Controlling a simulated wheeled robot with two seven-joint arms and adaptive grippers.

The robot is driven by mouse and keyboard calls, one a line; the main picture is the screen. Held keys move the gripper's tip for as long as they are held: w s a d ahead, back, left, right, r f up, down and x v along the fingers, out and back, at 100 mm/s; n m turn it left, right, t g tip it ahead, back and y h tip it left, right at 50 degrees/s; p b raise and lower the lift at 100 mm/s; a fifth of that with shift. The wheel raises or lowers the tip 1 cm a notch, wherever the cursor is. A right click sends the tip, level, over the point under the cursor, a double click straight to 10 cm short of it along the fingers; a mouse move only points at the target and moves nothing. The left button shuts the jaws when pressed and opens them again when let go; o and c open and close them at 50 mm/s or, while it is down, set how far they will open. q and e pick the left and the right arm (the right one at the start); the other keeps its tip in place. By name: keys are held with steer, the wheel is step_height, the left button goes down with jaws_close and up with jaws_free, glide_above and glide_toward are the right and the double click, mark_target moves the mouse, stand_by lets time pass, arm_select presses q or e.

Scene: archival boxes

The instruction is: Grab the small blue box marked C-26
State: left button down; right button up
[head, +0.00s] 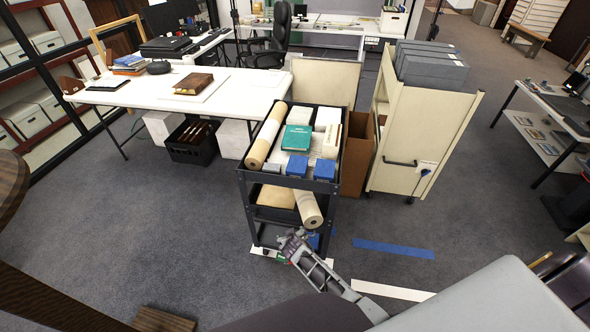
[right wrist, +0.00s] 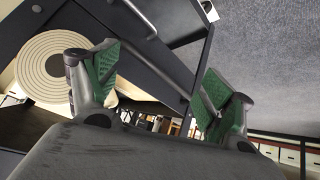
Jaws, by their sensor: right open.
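Two small blue boxes, one left (head: 297,166) and one right (head: 325,169), sit side by side at the near edge of the top tray of a black cart (head: 288,183). Their markings are too small to read, so I cannot tell which is C-26. My right gripper (head: 292,238) is in front of the cart, lower than the top tray and apart from both boxes. In the right wrist view my right gripper (right wrist: 155,88) has its green-padded fingers spread with nothing held between them. The blue boxes do not show in that view. My left gripper is not in view.
The top tray also holds a long tan roll (head: 265,137), a green book (head: 296,138) and pale boxes. Another roll (head: 308,208) sticks out from a lower shelf near my right gripper. A cream cart (head: 415,130) stands to the right. Open carpet lies in front.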

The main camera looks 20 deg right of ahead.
steer(key=w+d+r+m+t+h+b, duration=0.1)
steer(key=w+r+m+h, duration=0.1)
steer(key=r, duration=1.1)
steer(key=w+d+r+m+t+h+b, duration=0.1)
steer(key=w+r+m, duration=0.3)
steer(key=r, duration=0.9)
steer(key=w+d+t+h, duration=0.1)
steer(key=w, duration=0.2)
steer(key=shift+w+r+m+h, duration=0.2)
steer(key=shift+r+m+h, duration=0.1)
steer(key=shift+m+h, duration=0.1)
